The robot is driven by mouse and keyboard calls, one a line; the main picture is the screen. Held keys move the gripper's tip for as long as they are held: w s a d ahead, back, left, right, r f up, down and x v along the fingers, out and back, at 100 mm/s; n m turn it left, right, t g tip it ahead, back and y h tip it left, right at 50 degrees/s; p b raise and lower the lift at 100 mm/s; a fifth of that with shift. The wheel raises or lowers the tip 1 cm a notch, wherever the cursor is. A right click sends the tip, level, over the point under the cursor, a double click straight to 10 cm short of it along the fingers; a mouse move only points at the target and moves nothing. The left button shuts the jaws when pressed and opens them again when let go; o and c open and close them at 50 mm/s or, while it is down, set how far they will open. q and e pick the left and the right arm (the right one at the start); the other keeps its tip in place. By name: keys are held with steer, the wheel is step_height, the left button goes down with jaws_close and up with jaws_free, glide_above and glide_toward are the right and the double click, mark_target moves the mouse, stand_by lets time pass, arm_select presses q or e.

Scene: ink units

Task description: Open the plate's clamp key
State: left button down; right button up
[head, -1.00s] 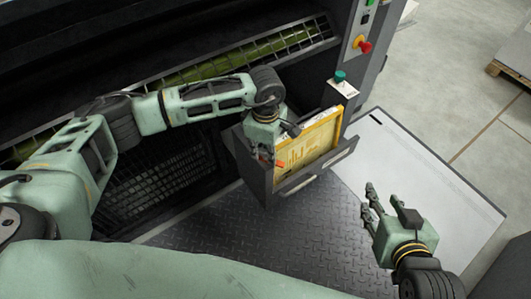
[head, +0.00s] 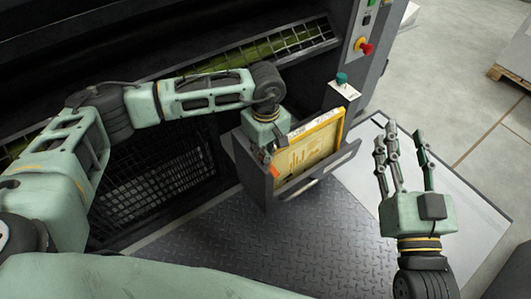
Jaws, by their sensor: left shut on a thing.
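The yellow-framed plate (head: 318,143) stands upright in an open dark drawer-like holder (head: 328,172) on the machine's front. A small orange-red key (head: 275,169) shows at the plate's near left side. My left gripper (head: 270,160) reaches down into the holder at the plate's left end and is shut on the orange-red key; its fingers are partly hidden by the holder wall and its own body. My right gripper (head: 407,150) is raised at the right, fingers spread, open and empty, apart from the holder.
The machine's side panel carries a red knob (head: 366,48) and a green button (head: 341,78). A mesh guard (head: 255,50) runs above my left arm. A white board (head: 460,215) lies at the right. The patterned metal floor (head: 250,245) in front is clear.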

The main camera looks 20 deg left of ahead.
stand_by(0.3)
arm_select(q)
steer(key=c, duration=1.7)
jaws_free()
steer(key=shift+r, duration=0.1)
step_height(320, 180, up, 12)
steer(key=shift+f, duration=0.1)
